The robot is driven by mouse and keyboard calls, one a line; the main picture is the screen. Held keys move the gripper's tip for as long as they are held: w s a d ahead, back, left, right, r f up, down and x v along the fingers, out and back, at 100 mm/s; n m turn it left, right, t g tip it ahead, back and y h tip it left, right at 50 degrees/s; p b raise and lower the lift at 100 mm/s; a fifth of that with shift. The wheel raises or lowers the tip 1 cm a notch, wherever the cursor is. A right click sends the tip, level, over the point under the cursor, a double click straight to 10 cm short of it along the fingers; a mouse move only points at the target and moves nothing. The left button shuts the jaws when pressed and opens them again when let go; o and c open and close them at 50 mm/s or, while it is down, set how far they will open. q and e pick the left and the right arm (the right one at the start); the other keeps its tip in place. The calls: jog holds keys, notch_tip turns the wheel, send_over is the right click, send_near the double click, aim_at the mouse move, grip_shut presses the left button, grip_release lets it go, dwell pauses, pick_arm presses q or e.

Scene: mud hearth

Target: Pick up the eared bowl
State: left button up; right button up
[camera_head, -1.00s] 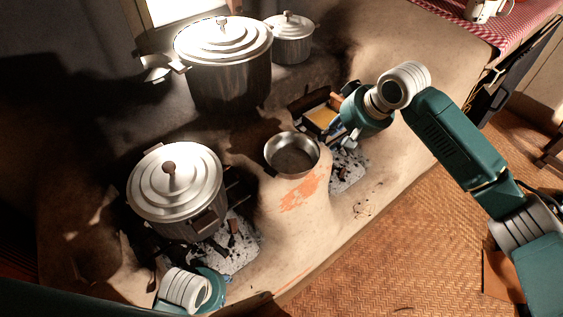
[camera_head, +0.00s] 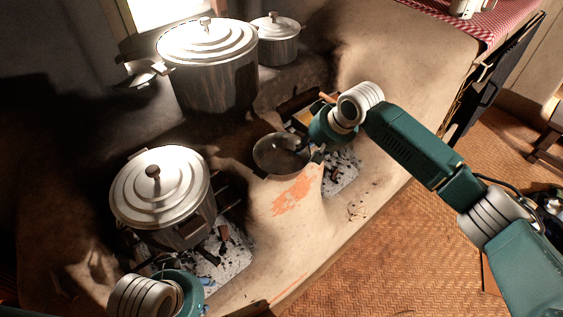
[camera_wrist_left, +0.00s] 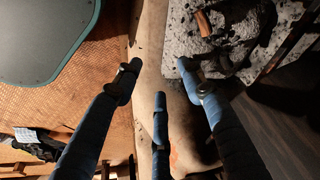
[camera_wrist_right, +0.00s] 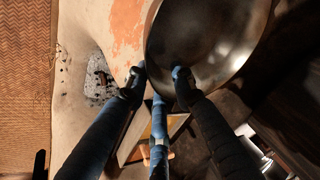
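The eared bowl (camera_head: 278,158), a round grey metal bowl, sits on the mud hearth between the two fire openings. Its shiny inside fills the upper right of the right wrist view (camera_wrist_right: 212,45). My right gripper (camera_wrist_right: 158,78) is at the bowl's right side. Its fingers are apart, one overlapping the bowl's near edge and one outside it; I cannot tell whether they touch it. The bowl's ears are not clearly visible.
A large lidded pot (camera_head: 160,190) stands left of the bowl. A taller lidded pot (camera_head: 210,75) and a smaller one (camera_head: 277,42) stand behind. Ash and charcoal (camera_head: 342,172) lie under my right gripper. The woven floor (camera_head: 390,245) in front is open.

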jog(key=shift+c, duration=0.5)
grip_shut()
jog(key=shift+r, duration=0.1)
